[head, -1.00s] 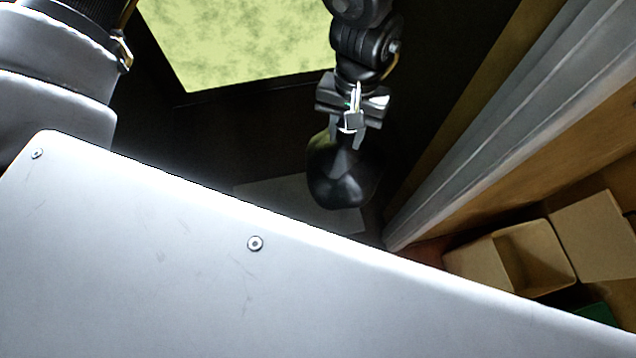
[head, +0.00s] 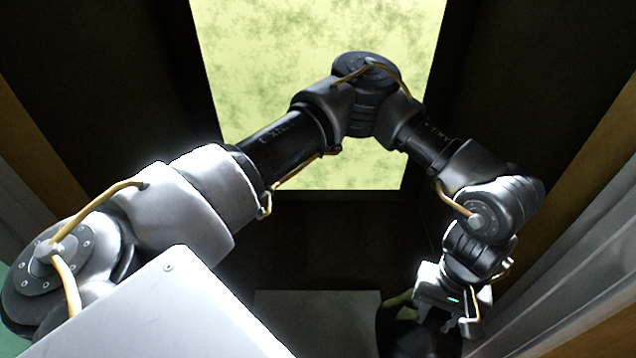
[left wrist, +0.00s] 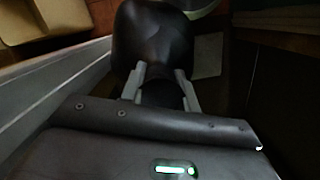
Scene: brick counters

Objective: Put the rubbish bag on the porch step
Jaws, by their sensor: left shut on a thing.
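The black rubbish bag (head: 400,335) hangs at the lower right of the head view, cut off by the bottom edge. My left gripper (head: 447,317) is shut on its top. In the left wrist view the dark, rounded bag (left wrist: 153,42) lies beyond the two grey fingers of the gripper (left wrist: 160,90), which close on its neck. A pale flat slab (head: 312,312) lies low down, left of the bag in the head view; I cannot tell if it is the porch step. It also shows beside the bag in the left wrist view (left wrist: 207,58). My right gripper is out of view.
A dark wall or door with a yellow-green panel (head: 320,35) is ahead. A pale grey upright frame (head: 575,270) stands close to the right of the gripper. A tan box (left wrist: 45,10) shows at top left in the left wrist view.

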